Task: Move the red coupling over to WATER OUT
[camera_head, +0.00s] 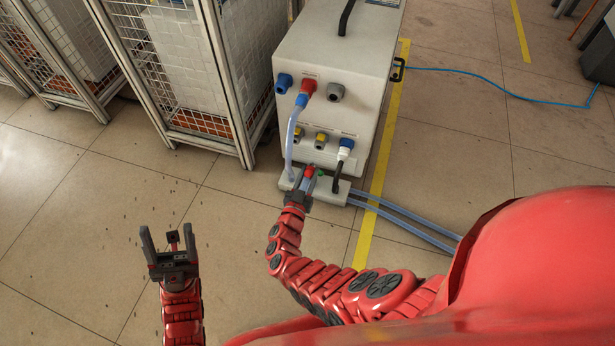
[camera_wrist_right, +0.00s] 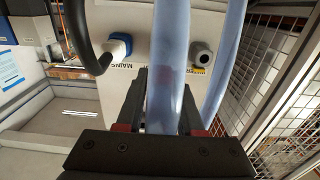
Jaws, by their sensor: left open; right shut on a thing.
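The white heater box (camera_head: 325,60) stands on the floor in the head view. Its front has a blue port (camera_head: 284,83), a red port (camera_head: 308,87) and a grey fitting (camera_head: 335,92) in the upper row. A clear hose with a blue coupling (camera_head: 301,101) meets the red port. My right gripper (camera_head: 303,186) is low in front of the box, shut on the red coupling (camera_head: 309,171) with its pale hose. In the right wrist view the hose (camera_wrist_right: 167,70) runs between the fingers and hides most of the coupling. My left gripper (camera_head: 168,247) is open and empty, over bare floor.
Lower-row fittings (camera_head: 321,140) and a blue-and-white mains plug (camera_head: 345,148) with a black cable sit close above my right gripper. A pale block (camera_head: 339,191) with hoses lies at the box's foot. Wire cages (camera_head: 180,85) stand left.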

